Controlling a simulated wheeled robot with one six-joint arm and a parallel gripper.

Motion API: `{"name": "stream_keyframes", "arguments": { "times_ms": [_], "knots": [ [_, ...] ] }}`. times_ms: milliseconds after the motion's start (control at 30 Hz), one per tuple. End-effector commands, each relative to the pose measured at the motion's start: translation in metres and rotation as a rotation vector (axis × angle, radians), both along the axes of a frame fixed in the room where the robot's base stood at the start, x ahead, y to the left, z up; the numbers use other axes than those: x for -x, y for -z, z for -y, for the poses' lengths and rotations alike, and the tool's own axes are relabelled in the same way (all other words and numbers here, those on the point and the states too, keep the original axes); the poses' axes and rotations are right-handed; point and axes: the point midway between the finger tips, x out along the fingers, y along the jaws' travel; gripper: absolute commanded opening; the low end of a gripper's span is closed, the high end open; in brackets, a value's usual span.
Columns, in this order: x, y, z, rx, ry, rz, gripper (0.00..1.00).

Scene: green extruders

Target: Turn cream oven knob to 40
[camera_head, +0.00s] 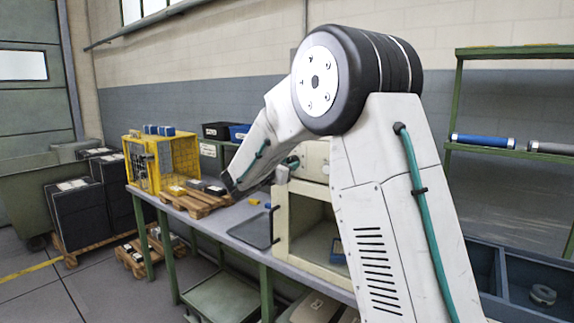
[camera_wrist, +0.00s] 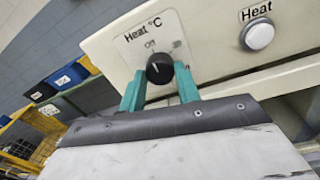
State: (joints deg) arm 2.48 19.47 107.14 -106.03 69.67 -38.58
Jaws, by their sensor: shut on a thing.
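I cannot tell the knob's setting. In the head view my arm hides the knob and most of the gripper.
A round white "Heat" button (camera_wrist: 257,35) sits right of the knob. On the bench (camera_head: 228,217) are a dark tray (camera_head: 252,231), a wooden pallet (camera_head: 196,202) with small boxes and a yellow crate (camera_head: 163,160). A green shelf (camera_head: 510,151) stands at right.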

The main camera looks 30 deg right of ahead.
Motion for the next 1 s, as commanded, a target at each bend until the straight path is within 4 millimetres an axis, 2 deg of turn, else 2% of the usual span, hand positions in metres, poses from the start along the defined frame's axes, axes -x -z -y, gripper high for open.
{"name": "stream_keyframes", "arguments": {
  "times_ms": [367,1000],
  "knots": [
    [-0.0001,0.0005,-0.0001,-0.065,0.000,0.177,0.10],
    [-0.0001,0.0013,-0.0002,-0.269,0.000,0.744,0.10]
  ]
}}
